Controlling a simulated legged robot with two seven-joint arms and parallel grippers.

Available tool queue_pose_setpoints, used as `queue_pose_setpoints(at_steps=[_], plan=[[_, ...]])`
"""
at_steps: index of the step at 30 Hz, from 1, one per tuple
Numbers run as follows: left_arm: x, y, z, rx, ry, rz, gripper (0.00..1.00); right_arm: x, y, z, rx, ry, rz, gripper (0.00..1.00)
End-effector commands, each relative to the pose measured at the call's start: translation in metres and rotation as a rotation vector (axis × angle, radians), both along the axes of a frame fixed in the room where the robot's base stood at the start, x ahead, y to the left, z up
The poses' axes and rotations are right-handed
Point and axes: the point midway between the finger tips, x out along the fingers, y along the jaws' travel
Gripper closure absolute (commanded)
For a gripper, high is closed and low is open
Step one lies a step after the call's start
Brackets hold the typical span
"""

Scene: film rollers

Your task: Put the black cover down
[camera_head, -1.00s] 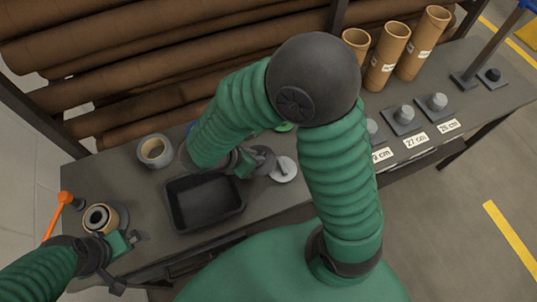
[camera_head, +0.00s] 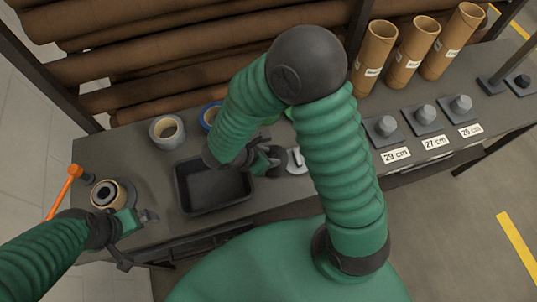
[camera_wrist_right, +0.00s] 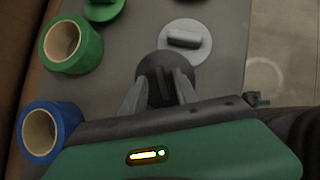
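The black cover (camera_wrist_right: 165,70) is a dark round disc with a ridge-like handle, between the fingertips of my right gripper in the right wrist view. My right gripper (camera_head: 262,160) has its fingers on both sides of the handle, just right of the black tray (camera_head: 180,190) in the head view. The cover shows only as a small dark disc (camera_head: 278,157) there. Whether it touches the table is hard to tell. A light grey cover (camera_wrist_right: 186,38) lies flat beyond it. My left gripper (camera_head: 138,240) is open and empty, near the front left edge of the table.
A blue tape roll (camera_wrist_right: 50,128), a green roll (camera_wrist_right: 71,45) and a green cover (camera_wrist_right: 100,8) lie left in the wrist view. A grey tape roll (camera_head: 167,132) stands behind the tray. Cardboard tubes (camera_head: 416,52) and grey stands (camera_head: 425,116) are at right.

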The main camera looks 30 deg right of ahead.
Motion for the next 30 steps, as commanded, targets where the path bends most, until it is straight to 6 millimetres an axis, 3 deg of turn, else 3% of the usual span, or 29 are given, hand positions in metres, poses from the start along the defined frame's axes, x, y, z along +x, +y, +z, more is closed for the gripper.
queue_pose_setpoints(at_steps=[5,15,22,25,27,30], plan=[[0.0,0.0,0.003,0.0,0.0,0.0,0.0,0.0,0.005,0.009,-0.001,-0.003,0.001,0.65],[0.0,0.0,0.019,0.0,0.0,0.0,0.0,-0.007,0.052,0.077,0.002,-0.004,0.002,0.65],[0.0,0.0,0.022,0.0,0.0,0.0,0.0,-0.015,0.062,0.096,0.025,-0.009,-0.054,0.65],[0.0,0.0,0.022,0.0,0.0,0.0,0.0,-0.038,0.046,0.084,0.177,-0.088,-0.389,0.65],[0.0,0.0,0.022,0.0,0.0,0.0,0.0,-0.049,0.036,0.076,0.346,-0.215,-0.764,0.65],[0.0,0.0,0.022,0.0,0.0,0.0,0.0,-0.043,0.025,0.077,0.566,-0.433,-1.267,0.65]])
